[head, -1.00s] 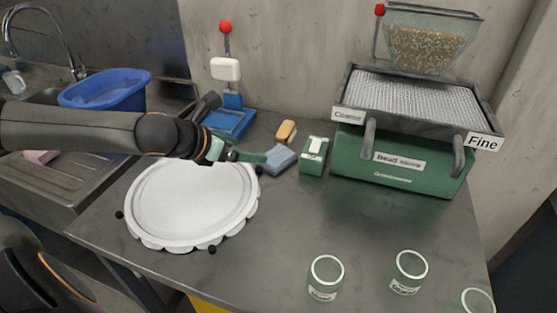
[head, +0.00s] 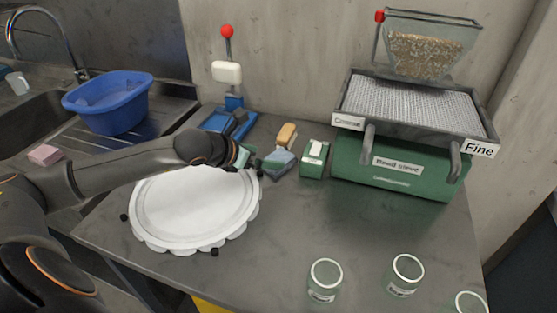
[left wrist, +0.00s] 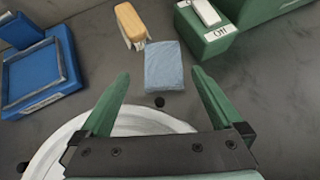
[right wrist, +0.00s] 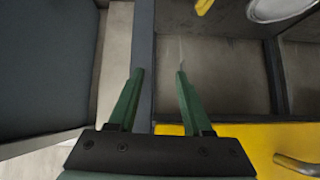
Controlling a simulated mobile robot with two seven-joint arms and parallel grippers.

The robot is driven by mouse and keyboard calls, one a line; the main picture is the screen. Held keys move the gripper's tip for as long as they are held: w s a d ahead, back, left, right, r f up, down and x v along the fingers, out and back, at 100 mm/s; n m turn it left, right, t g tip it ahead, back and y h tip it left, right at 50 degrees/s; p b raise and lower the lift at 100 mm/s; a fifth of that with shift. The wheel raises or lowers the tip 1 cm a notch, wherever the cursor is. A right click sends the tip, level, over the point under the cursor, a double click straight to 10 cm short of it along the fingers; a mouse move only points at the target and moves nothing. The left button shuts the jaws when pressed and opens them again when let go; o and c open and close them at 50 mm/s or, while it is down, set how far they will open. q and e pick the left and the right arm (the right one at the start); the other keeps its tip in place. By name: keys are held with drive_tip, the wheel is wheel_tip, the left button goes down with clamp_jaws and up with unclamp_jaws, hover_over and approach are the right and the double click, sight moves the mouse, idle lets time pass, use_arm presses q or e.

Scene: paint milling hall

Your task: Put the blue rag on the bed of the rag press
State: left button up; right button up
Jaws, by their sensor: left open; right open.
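The blue rag (head: 281,160) is a small folded pad lying on the grey worktop, also seen in the left wrist view (left wrist: 164,64). The rag press, blue with a white head (head: 227,72) and a red-knobbed lever, stands behind it to the left. Its blue bed (left wrist: 38,75) is bare in the left wrist view. My left gripper (left wrist: 160,74) is open; in the left wrist view the rag lies between and beyond its fingertips. In the head view this gripper (head: 262,160) partly covers the rag. My right gripper (right wrist: 160,72) is open and empty, away from the worktop objects.
A brush with a tan block (head: 287,134) and a green box (head: 314,158) are close to the rag. A round white lid (head: 193,215) lies in front, under my left arm. The bead sieve (head: 395,165) stands right; glass jars (head: 325,278) are at the front.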

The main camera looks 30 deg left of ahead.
sight(278, 158)
use_arm(q)
drive_tip(key=shift+w+d+f, duration=0.15)
drive_tip(key=shift+w, duration=0.2)
drive_tip(key=shift+p+x, duration=0.75)
drive_tip(key=shift+x, duration=1.55)
drive_tip(key=shift+d, duration=0.1)
drive_tip(key=shift+s, duration=0.1)
drive_tip(key=c, duration=1.3)
drive_tip(key=shift+c, duration=0.2)
